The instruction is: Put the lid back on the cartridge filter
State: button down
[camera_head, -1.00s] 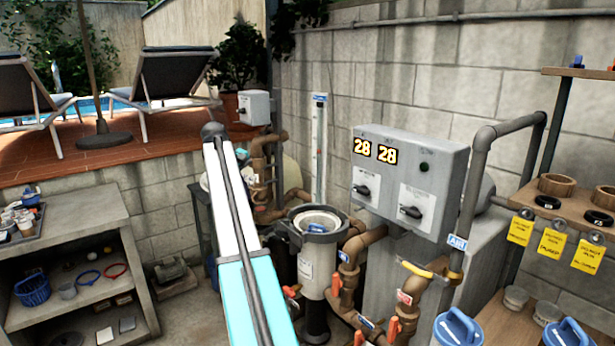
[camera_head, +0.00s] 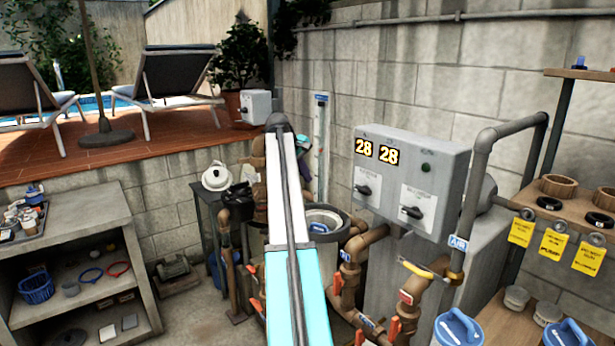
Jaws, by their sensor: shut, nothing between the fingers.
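The cartridge filter (camera_head: 343,232) is a grey upright housing near the middle, with its round top open. A pale ring and a blue patch show inside its mouth, and my arm covers its left side and most of its body. A pale round lid with a knob (camera_head: 217,178) rests on a small dark table to the left of the filter. My gripper (camera_head: 236,199) appears as a dark shape just right of and below the lid, partly behind my arm. It is shut and empty. Whether it touches the lid or table cannot be told.
Brown pipes with orange-handled valves (camera_head: 394,328) crowd the filter's right and front. A grey control box (camera_head: 412,180) stands behind them. A concrete shelf (camera_head: 85,243) is at left. Two blue-lidded containers (camera_head: 457,328) sit at lower right, below a wooden shelf (camera_head: 575,205).

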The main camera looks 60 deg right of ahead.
jog(key=shift+s+d+r, duration=0.1)
jog(key=shift+s+d, duration=0.4)
dwell(0.3)
notch_tip(320, 180, down, 6)
jog(key=b, duration=0.2)
jog(key=shift+b, duration=0.4)
dwell(0.3)
jog(key=shift+f, duration=0.2)
jog(key=shift+s+a+r, duration=0.1)
jog(key=shift+s+r, duration=0.05)
jog(key=shift+s, duration=0.15)
dwell(0.7)
jog(key=s+a+r+p, duration=0.1)
jog(key=s+a+p, duration=0.1)
jog(key=s, duration=0.5)
jog(key=shift+s, duration=0.25)
dwell(3.9)
